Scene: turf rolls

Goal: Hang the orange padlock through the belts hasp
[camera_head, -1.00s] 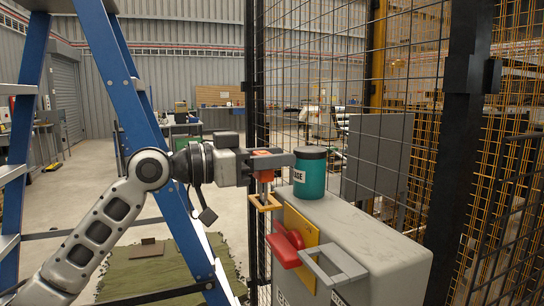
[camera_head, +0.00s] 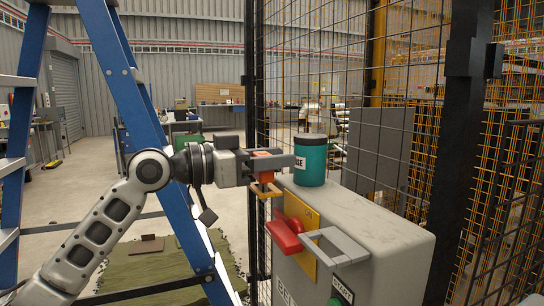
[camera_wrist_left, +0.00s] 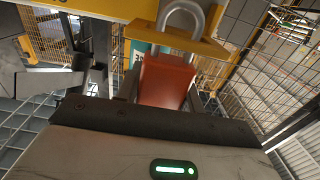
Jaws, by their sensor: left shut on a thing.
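My left gripper (camera_head: 275,162) is shut on the orange padlock (camera_head: 262,173), above the front of a grey box. In the left wrist view the padlock body (camera_wrist_left: 166,80) sits between the fingers, its grey shackle (camera_wrist_left: 182,14) pointing away from the gripper. A yellow hasp (camera_head: 266,191) sticks out from the box front just below the padlock. In the left wrist view the yellow bar (camera_wrist_left: 140,36) crosses the shackle; whether the shackle passes through its opening I cannot tell. My right gripper is not in view.
A teal jar (camera_head: 311,165) stands on the grey box (camera_head: 375,215), close to the finger tips. A red handle (camera_head: 285,235) and a grey handle (camera_head: 338,246) stick out from the box front. A blue ladder (camera_head: 125,100) stands behind my left arm. Mesh fencing (camera_head: 400,110) rises behind the box.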

